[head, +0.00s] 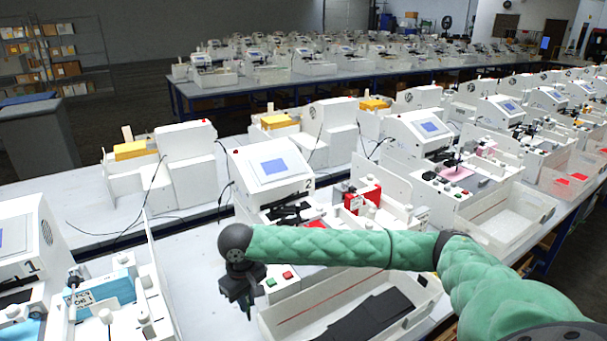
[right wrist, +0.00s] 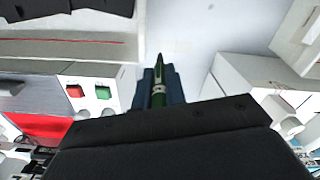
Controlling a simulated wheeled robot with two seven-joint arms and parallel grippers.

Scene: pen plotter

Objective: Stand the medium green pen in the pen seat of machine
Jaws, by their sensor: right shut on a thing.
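My right gripper (head: 240,291) hangs at the front left corner of the machine marked 2 (head: 272,165), pointing down. In the right wrist view its dark fingers (right wrist: 158,88) are shut on a green pen (right wrist: 159,92). The pen's dark green pointed end and a silvery band show between the fingers; the rest is hidden by the gripper body. I cannot make out the pen in the head view. I cannot pick out the pen seat; my right arm covers part of the machine's front. My left gripper is not in view.
A white tray (head: 425,299) with dark flat pieces stands before the machine, beside a green button (head: 270,283) and a red button (head: 287,275). Machine 1 (head: 22,240) stands to the left. A strip of bare white table (head: 195,265) lies between them.

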